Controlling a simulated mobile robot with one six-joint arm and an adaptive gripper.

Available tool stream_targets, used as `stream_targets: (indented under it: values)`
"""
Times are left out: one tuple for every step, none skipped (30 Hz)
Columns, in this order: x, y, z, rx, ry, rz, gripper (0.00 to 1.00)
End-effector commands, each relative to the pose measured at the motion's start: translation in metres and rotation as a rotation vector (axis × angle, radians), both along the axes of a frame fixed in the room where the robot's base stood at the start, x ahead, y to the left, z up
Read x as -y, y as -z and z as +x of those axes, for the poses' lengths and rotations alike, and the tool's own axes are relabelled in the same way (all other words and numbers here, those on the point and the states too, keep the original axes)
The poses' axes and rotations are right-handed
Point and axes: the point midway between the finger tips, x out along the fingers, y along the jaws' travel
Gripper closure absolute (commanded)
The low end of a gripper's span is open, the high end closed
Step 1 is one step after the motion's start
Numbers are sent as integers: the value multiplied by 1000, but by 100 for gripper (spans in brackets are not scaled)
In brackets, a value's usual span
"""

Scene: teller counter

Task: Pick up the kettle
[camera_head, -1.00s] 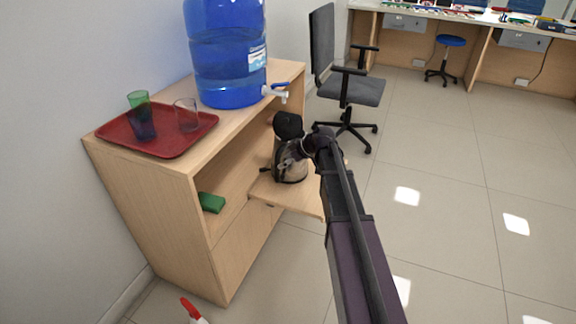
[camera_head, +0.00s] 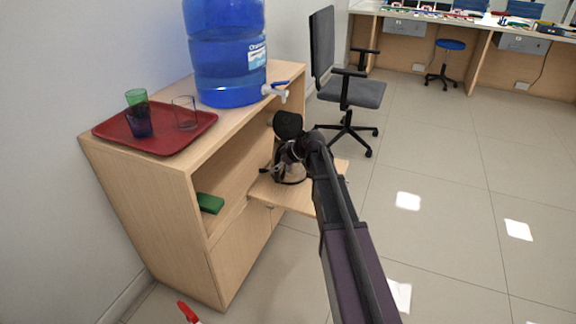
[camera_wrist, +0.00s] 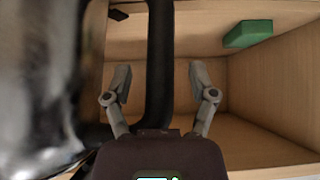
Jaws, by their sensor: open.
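The kettle (camera_head: 293,174) stands upright on the pull-out shelf of the wooden cabinet, partly hidden behind my arm and gripper. In the wrist view its shiny silver body (camera_wrist: 40,85) fills the left side, close and blurred. Its black handle (camera_wrist: 158,60) runs upright between the two fingers of my gripper (camera_wrist: 160,82). The gripper is open, with a finger on each side of the handle and a visible gap to both. In the head view the gripper (camera_head: 282,158) is at the kettle's near side, its fingers hard to make out.
The pull-out shelf (camera_head: 285,197) juts from the cabinet (camera_head: 165,215). A green block (camera_head: 209,203) lies inside. On top are a red tray (camera_head: 165,143) with several glasses and a blue water bottle (camera_head: 228,60) with a tap. An office chair (camera_head: 352,88) stands behind; the floor at right is clear.

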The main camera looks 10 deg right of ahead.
Motion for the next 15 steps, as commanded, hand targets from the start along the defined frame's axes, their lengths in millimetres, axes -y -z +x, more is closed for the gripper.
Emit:
stream_targets:
  values:
    - [0,0,0,0,0,0,26]
    - [0,0,0,0,0,0,26]
    - [0,0,0,0,0,0,26]
    - [0,0,0,0,0,0,29]
    - [0,0,0,0,0,0,38]
    - [0,0,0,0,0,0,50]
    - [0,0,0,0,0,0,59]
    - [0,0,0,0,0,0,68]
    - [0,0,0,0,0,0,80]
    - [0,0,0,0,0,0,89]
    - [0,0,0,0,0,0,98]
    - [0,0,0,0,0,0,100]
    - [0,0,0,0,0,0,100]
    - [0,0,0,0,0,0,100]
    - [0,-1,1,5,0,0,100]
